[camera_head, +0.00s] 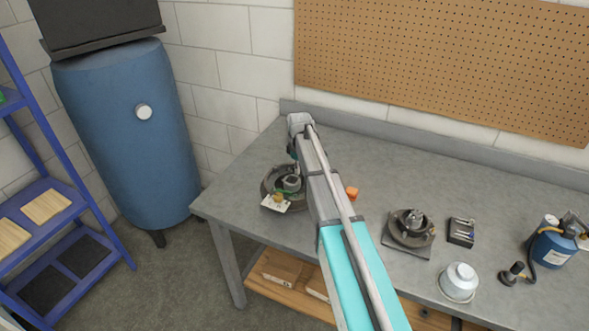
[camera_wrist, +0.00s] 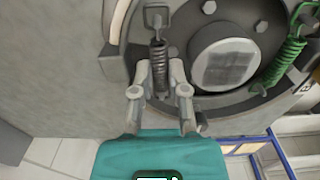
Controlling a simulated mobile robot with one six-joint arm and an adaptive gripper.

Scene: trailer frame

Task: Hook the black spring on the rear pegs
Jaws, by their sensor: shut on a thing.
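In the wrist view my gripper (camera_wrist: 159,74) is shut on the black spring (camera_wrist: 158,58), which stands upright between the fingertips. The spring's upper end meets or overlaps a grey square-headed peg (camera_wrist: 156,17); I cannot tell if it is hooked there. In the head view this assembly (camera_head: 270,183) is at the bench's left part, partly covered by my arm, and the black spring cannot be made out.
A second assembly (camera_head: 408,238) stands right of my arm, beside a black tool box (camera_head: 461,238). A white drum (camera_head: 460,278) and a blue canister (camera_head: 552,250) are farther right. The bench's back strip is clear.

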